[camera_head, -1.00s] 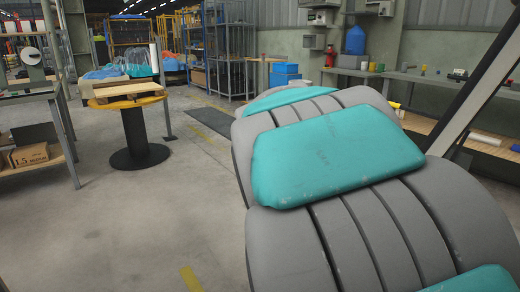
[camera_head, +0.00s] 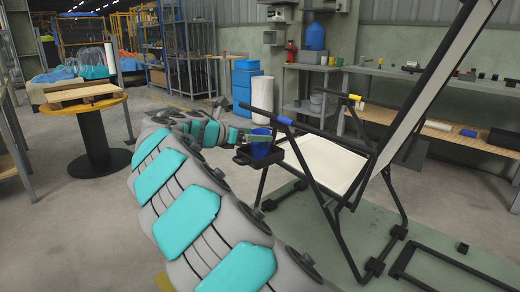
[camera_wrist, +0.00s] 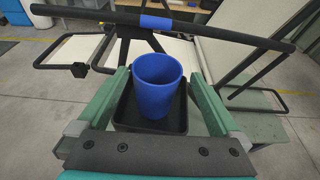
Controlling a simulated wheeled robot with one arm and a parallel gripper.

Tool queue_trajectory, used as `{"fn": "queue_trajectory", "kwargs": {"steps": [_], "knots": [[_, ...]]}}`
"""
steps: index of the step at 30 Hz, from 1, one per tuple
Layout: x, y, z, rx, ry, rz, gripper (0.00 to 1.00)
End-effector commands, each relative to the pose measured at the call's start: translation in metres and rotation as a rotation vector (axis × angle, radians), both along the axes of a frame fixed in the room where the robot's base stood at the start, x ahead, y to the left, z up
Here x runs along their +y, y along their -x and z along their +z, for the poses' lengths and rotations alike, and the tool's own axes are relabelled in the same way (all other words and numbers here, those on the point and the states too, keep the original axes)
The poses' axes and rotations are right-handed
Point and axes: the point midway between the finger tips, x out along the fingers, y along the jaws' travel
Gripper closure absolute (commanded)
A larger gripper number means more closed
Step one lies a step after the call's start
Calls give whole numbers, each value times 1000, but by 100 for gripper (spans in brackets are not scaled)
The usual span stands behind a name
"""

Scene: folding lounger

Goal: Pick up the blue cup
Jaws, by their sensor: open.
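The blue cup (camera_head: 261,143) stands upright in a small black tray (camera_head: 240,157) fixed at the side of the folding lounger (camera_head: 335,160). My gripper (camera_head: 248,136) is at the tray, at the end of my outstretched arm. In the wrist view, the cup (camera_wrist: 158,80) stands in the black tray (camera_wrist: 127,118), ahead of and between the two green fingers of my gripper (camera_wrist: 160,97). The fingers are apart, with a gap visible on each side of the cup. The far side of the cup is hidden.
The lounger's black armrest bar with a blue band (camera_wrist: 158,24) runs just beyond the cup. The raised backrest (camera_head: 430,75) is at the right. A round table (camera_head: 85,105) stands at the left, and a workbench (camera_head: 425,127) lines the back wall.

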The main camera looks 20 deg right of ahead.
Motion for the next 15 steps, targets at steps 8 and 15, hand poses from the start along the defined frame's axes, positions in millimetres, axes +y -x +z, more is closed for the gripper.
{"fn": "queue_trajectory", "kwargs": {"steps": [8,15], "knots": [[-21,-9,-8,-2,-3,-1,0],[-51,-21,-19,-2,-2,-4,0]]}}
